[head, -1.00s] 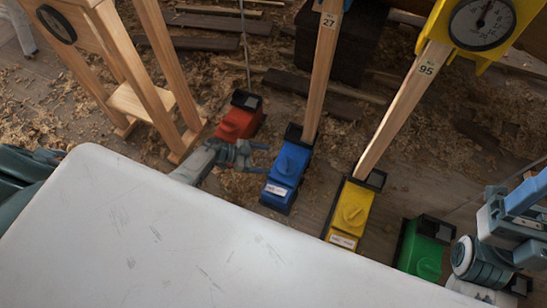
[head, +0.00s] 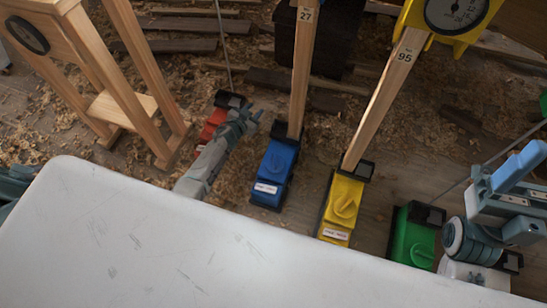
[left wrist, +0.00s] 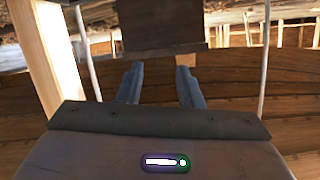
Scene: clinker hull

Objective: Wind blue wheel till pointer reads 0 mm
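A blue box (head: 273,172) with a raised blue knob on top and a small white label stands on the floor, at the foot of a wooden post (head: 303,70) marked 27. The top of this post and any blue dial or pointer are outside the head view. My left gripper (head: 246,117) is above the floor between the red and blue boxes, left of the blue knob and apart from it. In the left wrist view its two fingers (left wrist: 159,85) are spread with nothing between them.
A red box (head: 213,124), a yellow box (head: 342,208) and a green box (head: 412,240) stand in the same row. A yellow-framed dial (head: 458,10) tops the post marked 95. A wooden frame (head: 128,105) stands at left. A pale scratched surface (head: 220,255) fills the foreground.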

